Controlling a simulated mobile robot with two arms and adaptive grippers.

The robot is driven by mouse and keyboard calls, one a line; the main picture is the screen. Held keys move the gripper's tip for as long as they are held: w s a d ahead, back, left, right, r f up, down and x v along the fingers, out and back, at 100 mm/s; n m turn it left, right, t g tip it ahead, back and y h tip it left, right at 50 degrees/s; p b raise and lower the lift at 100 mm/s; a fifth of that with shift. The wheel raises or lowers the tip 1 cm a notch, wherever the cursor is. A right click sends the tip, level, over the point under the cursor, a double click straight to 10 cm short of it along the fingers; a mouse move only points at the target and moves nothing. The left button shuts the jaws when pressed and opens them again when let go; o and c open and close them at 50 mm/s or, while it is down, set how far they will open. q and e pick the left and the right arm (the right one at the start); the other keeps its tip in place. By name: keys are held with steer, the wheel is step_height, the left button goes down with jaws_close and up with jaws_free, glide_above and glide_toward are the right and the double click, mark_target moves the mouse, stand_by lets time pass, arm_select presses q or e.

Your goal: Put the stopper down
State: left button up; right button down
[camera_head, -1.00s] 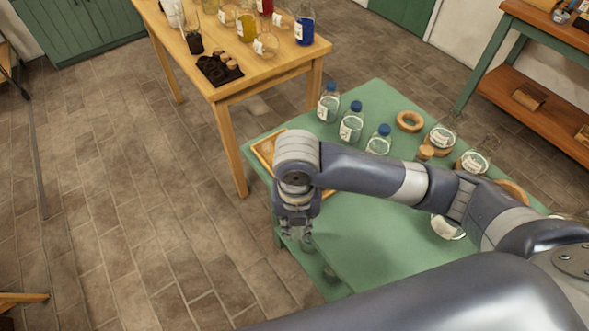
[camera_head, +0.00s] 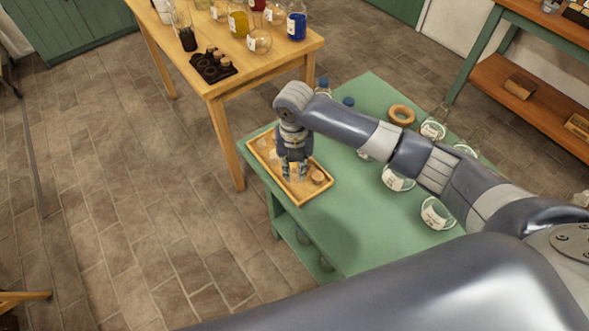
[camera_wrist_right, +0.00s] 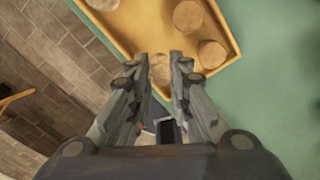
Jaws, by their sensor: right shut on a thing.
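My right gripper (camera_head: 294,174) points down over a shallow wooden tray (camera_head: 316,198) on the green table. In the right wrist view the fingers (camera_wrist_right: 162,62) are shut on a small pale-brown stopper (camera_wrist_right: 160,74), seen between the fingertips over the tray (camera_wrist_right: 140,34). Whether it touches the tray floor I cannot tell. Round cork stoppers (camera_wrist_right: 212,53) (camera_wrist_right: 188,15) lie in the tray beside the fingertips; one cork (camera_head: 318,177) also shows right of the gripper in the head view. My left gripper is not in view.
Glass jars (camera_head: 437,213) (camera_head: 397,178) and a cork ring (camera_head: 402,115) stand on the green table (camera_head: 365,240); my right arm hides some bottles. A wooden table (camera_head: 275,62) with flasks and a dark holder (camera_head: 212,66) stands behind. The green table's front is clear.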

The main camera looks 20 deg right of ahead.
mark_target(295, 172)
steer(key=shift+f, duration=0.9)
steer(key=shift+f, duration=0.2)
steer(key=c, duration=1.5)
jaws_free()
steer(key=shift+o, duration=0.2)
steer(key=shift+r, duration=0.2)
step_height(295, 172, up, 12)
steer(key=b, duration=0.1)
